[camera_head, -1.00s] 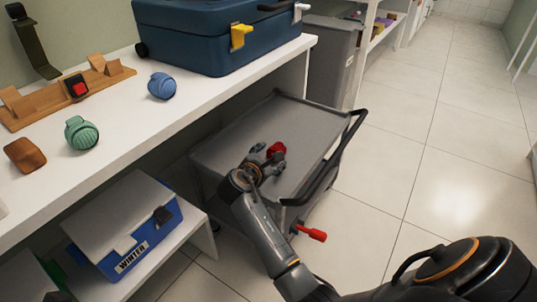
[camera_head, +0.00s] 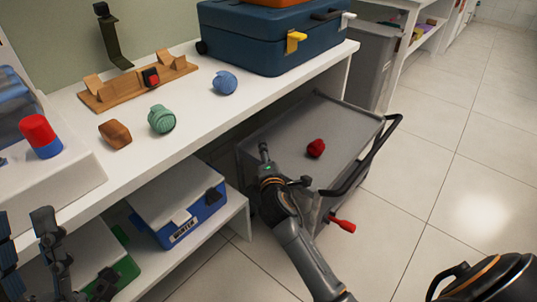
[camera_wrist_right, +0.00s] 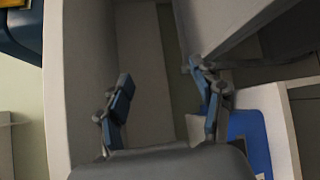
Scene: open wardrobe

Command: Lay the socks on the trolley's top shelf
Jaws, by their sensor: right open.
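A red rolled sock (camera_head: 316,148) lies on the grey top shelf of the trolley (camera_head: 345,122). A blue rolled sock (camera_head: 225,83) and a green rolled sock (camera_head: 162,119) sit apart on the white counter. My right gripper (camera_head: 282,166) is over the trolley's near left edge, left of the red sock and clear of it. In the right wrist view its fingers (camera_wrist_right: 166,100) are spread and empty. My left gripper (camera_head: 25,225) is at the lower left, partly cut off, with its fingers apart and nothing visible between them.
The counter (camera_head: 185,165) also holds a brown block-like item (camera_head: 115,134), a wooden stand (camera_head: 138,85) and a blue case (camera_head: 265,42). A blue-and-white box (camera_head: 180,205) is on the low shelf. The trolley's dark handle (camera_head: 365,160) is on its right. Floor is free further right.

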